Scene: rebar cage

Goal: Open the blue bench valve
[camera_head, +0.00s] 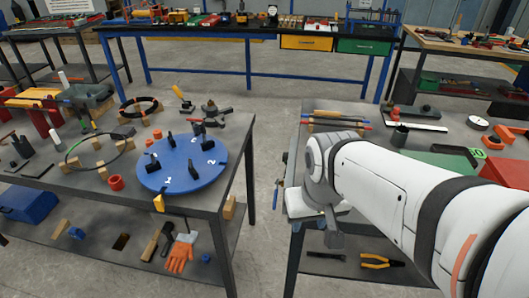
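A blue round plate (166,174) with white numbers and several black upright pieces lies on the left bench (110,194). A dark grey fitting with rounded knobs (213,110) sits behind it near the bench's back right corner. I cannot tell a blue valve for certain in this view. My white arm reaches in from the right, in front of the right bench (300,133). My gripper (335,238) appears to be the grey part hanging below the wrist, apart from the left bench. Its fingers are too unclear to show open or shut.
Pliers (381,262) lie under the right bench. A clear floor gap separates the two benches. A long bench (250,31) stands behind.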

